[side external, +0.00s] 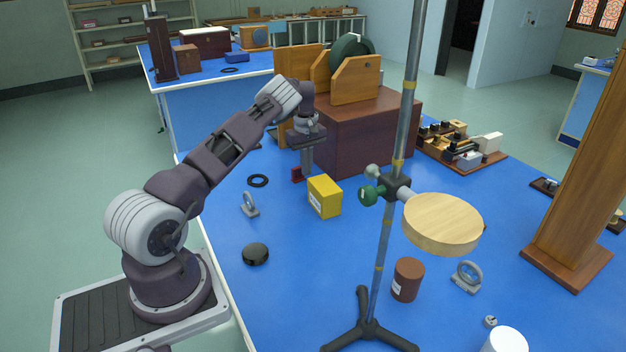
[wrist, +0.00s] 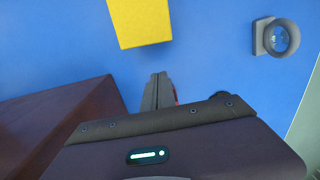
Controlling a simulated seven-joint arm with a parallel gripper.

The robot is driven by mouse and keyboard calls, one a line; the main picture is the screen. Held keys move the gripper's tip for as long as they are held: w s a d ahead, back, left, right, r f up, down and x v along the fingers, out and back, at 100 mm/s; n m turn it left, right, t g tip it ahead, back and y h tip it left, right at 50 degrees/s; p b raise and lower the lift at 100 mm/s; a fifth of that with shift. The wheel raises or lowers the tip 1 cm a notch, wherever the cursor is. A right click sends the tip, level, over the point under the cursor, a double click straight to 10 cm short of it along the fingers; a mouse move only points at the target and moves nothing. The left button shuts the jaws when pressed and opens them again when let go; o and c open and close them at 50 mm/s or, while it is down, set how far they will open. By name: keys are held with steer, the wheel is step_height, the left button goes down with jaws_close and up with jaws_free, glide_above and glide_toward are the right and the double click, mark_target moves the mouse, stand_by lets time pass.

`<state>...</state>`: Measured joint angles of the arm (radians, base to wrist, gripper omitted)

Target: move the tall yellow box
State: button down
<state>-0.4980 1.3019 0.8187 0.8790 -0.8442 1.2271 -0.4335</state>
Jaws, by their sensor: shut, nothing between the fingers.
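The tall yellow box (side external: 325,196) stands on the blue bench top, with a white label low on one side. It also shows at the top of the wrist view (wrist: 141,22), cut off by the frame edge. My gripper (side external: 305,176) points down behind the box and a little to its left in the side view, beside the large brown wooden block. In the wrist view my gripper (wrist: 159,80) has its fingers together with nothing between them, apart from the box. Blue bench shows between the fingertips and the box.
The brown wooden block (side external: 367,135) stands close behind my gripper. A black ring (side external: 258,181), a grey lens mount (side external: 249,205) and a black puck (side external: 256,253) lie to the left. A tripod stand with a round wooden disc (side external: 443,222) and a brown cylinder (side external: 407,279) are to the right.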

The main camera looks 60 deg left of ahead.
mark_target(313, 179)
step_height(313, 179, down, 2)
steer(key=shift+f, duration=0.1)
steer(key=d, duration=0.3)
steer(key=shift+d, duration=0.5)
steer(key=d, duration=2)
steer(key=shift+d, duration=0.25)
steer(key=shift+a, duration=0.1)
